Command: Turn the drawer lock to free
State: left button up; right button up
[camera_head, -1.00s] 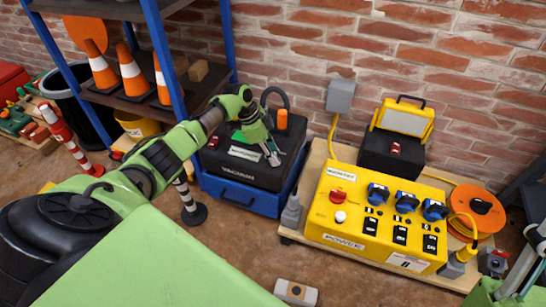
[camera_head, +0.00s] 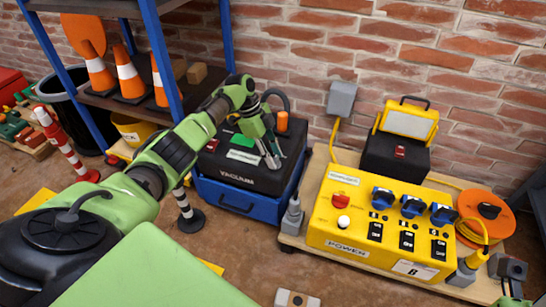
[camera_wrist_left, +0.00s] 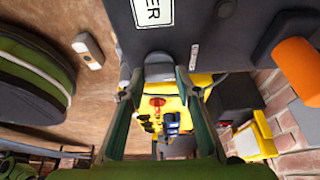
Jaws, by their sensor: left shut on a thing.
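A blue drawer (camera_head: 237,204) with a handle on its front sits low, with a black case (camera_head: 249,176) on top marked "VACUUM". My left gripper (camera_head: 272,160) is over the right part of the case top, pointing down. In the left wrist view its two fingers (camera_wrist_left: 157,78) are on either side of a rounded grey piece (camera_wrist_left: 158,62) at the case's dark surface. I cannot tell from the frames that this piece is the drawer lock, nor read its setting. Only a sliver of what looks like my right gripper (camera_head: 514,297) shows at the bottom right.
A yellow power box (camera_head: 325,222) with switches stands on a wooden pallet to the right. An orange cable reel (camera_head: 488,211) lies beyond it. Shelving with traffic cones (camera_head: 129,75) is at left. A striped post (camera_head: 184,207) stands left of the drawer.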

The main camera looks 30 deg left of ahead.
pick_arm(q)
jog(key=o, duration=1.1)
jog(key=v, duration=1.2)
